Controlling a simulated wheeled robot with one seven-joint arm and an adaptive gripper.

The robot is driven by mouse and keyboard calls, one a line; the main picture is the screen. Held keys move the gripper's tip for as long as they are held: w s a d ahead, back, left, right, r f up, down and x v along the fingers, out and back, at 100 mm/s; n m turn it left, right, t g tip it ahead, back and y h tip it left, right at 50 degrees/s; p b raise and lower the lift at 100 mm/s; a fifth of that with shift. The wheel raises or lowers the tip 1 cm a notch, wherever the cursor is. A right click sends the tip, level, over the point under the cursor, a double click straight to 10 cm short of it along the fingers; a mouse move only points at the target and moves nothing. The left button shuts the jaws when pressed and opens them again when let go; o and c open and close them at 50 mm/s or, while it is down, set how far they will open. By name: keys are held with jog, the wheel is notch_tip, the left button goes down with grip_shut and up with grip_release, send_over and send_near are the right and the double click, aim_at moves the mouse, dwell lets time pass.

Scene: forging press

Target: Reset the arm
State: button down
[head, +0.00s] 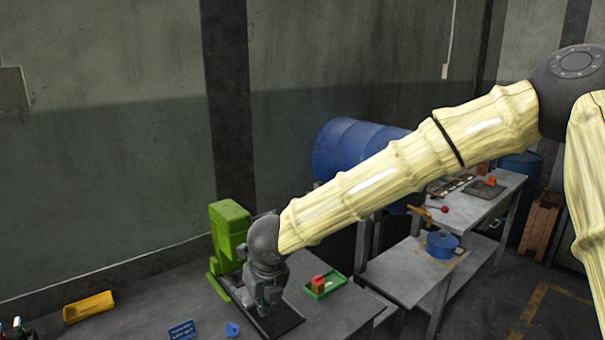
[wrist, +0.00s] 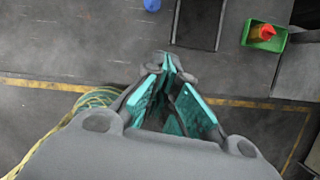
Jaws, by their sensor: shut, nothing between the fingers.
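My arm reaches across the head view from the upper right, in a pale yellow ribbed cover, and bends downward at a dark wrist. My gripper (head: 264,304) points down above the grey table, in front of the green press (head: 230,228). In the wrist view the teal fingers of my gripper (wrist: 172,66) converge at their tips, shut with nothing between them. The exact height of the fingertips above the table cannot be told.
A yellow tray (head: 88,306), blue rack (head: 182,330) and small blue piece (head: 233,329) lie left. Blue drums (head: 345,150) and a side bench (head: 405,285) stand beyond.

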jog(key=s+d+f+n+h, duration=0.1)
jog(key=s+d+f+n, duration=0.25)
jog(key=d+f, duration=0.4)
jog(key=s+d+f+n+h, duration=0.15)
jog(key=d+f+n, duration=0.3)
jog(key=f, duration=0.65)
jog(key=s+d+f+n, duration=0.3)
jog(key=d+f+n, duration=0.2)
jog(key=f, duration=0.4)
jog(key=s+d+f+n+g, duration=0.1)
jog(key=s+d+f+n, duration=0.35)
jog(key=s, duration=0.45)
jog(key=s+d+f+n+g, duration=0.1)
jog(key=s+d+f+n, duration=0.4)
jog(key=s, duration=0.4)
jog(key=s+d+f+n+g, duration=0.1)
jog(key=s+d+f+n, duration=0.2)
jog(key=s+d+n, duration=0.35)
notch_tip(320, 180, down, 10)
jog(key=s+a+b, duration=0.1)
jog(key=s+b, duration=0.1)
jog(key=b, duration=0.8)
jog(key=shift+a+y, duration=0.1)
jog(key=shift+y, duration=0.15)
